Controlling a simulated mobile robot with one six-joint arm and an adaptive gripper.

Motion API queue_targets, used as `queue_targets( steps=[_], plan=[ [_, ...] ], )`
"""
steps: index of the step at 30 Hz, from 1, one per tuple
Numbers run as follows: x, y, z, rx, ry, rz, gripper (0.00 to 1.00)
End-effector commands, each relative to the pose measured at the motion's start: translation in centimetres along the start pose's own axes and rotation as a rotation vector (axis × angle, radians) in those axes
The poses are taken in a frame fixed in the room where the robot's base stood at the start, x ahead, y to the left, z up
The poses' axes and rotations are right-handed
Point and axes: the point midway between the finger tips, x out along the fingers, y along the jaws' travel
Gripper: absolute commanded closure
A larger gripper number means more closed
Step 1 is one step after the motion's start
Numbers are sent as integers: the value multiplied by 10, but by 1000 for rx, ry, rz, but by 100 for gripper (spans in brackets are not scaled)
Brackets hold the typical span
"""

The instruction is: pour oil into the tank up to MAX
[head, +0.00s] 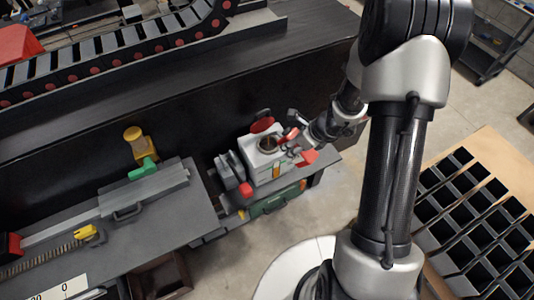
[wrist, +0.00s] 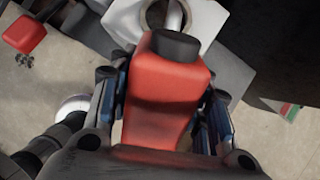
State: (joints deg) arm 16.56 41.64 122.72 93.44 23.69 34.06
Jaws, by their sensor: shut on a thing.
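The tank (head: 262,168) is a small white box on a low shelf, with a round opening on top and a red lid (head: 262,125) standing open behind it. A narrow amber-coloured gauge shows on its front; the level and MAX mark are too small to read. My gripper (head: 300,146) is beside the tank on its right. In the wrist view my gripper (wrist: 164,112) is shut on the red oil can (wrist: 168,88), with fingers on both sides. The can's black collar and grey spout point over the round tank opening (wrist: 178,22). I cannot tell whether oil flows.
A grey motor-like block and a red knob (head: 245,189) sit left of the tank. A grey bench (head: 170,228) with yellow and green parts lies further left. The dark machine wall (head: 200,110) rises behind. A black crate grid (head: 470,215) stands at the right.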

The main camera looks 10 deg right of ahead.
Motion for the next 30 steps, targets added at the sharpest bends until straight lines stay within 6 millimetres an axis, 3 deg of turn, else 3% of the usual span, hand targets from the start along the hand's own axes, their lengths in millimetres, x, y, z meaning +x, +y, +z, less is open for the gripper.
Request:
queue_targets(
  steps=[30],
  plan=[
    [-4, 0, 6, -1, 52, -3, 95]
  ],
)
